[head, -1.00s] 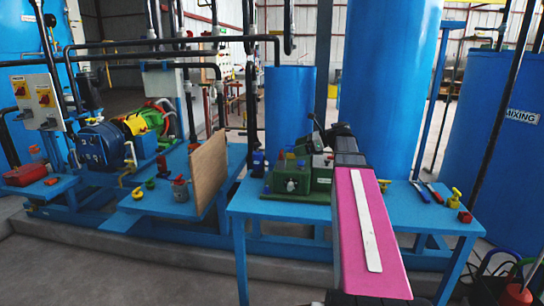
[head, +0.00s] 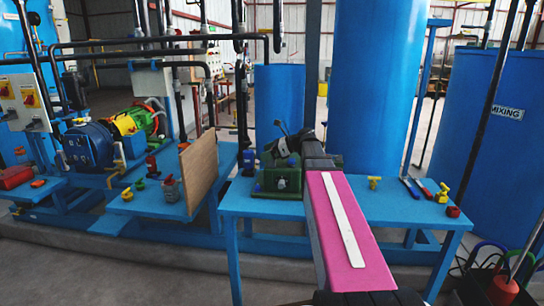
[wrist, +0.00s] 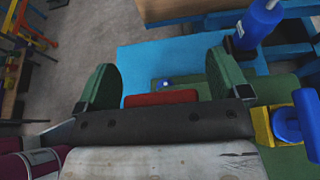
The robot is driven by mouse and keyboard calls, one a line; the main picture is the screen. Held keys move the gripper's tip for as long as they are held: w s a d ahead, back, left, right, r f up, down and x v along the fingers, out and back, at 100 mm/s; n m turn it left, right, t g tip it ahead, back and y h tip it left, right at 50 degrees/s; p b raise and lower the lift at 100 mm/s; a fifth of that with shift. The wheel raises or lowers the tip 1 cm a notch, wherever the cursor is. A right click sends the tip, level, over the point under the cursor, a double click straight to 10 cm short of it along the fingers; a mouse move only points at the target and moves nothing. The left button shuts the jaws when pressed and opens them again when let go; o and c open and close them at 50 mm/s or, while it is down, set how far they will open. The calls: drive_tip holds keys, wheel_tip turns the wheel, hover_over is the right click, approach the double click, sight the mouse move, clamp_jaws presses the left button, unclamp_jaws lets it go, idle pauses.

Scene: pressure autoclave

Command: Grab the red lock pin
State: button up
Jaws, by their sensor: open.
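In the wrist view, my gripper (wrist: 160,76) is open, with its two green fingers spread wide. A red piece (wrist: 160,97), which looks like the lock pin, shows low between the fingers, partly hidden by the dark palm. I cannot tell how far below the fingers it lies, and nothing is gripped. In the head view, my gripper (head: 283,147) is over the green housing (head: 272,182) on the blue table (head: 400,209). The pin cannot be made out clearly there behind the gripper.
A blue knob with a yellow collar (wrist: 262,126) stands right of my gripper. A wooden board (head: 198,171) stands left of the table. Yellow valves (head: 442,195) and tools lie on the table's right, with bare space between.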

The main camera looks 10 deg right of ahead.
drive_tip(key=c, duration=1)
drive_tip(key=shift+r, duration=0.15)
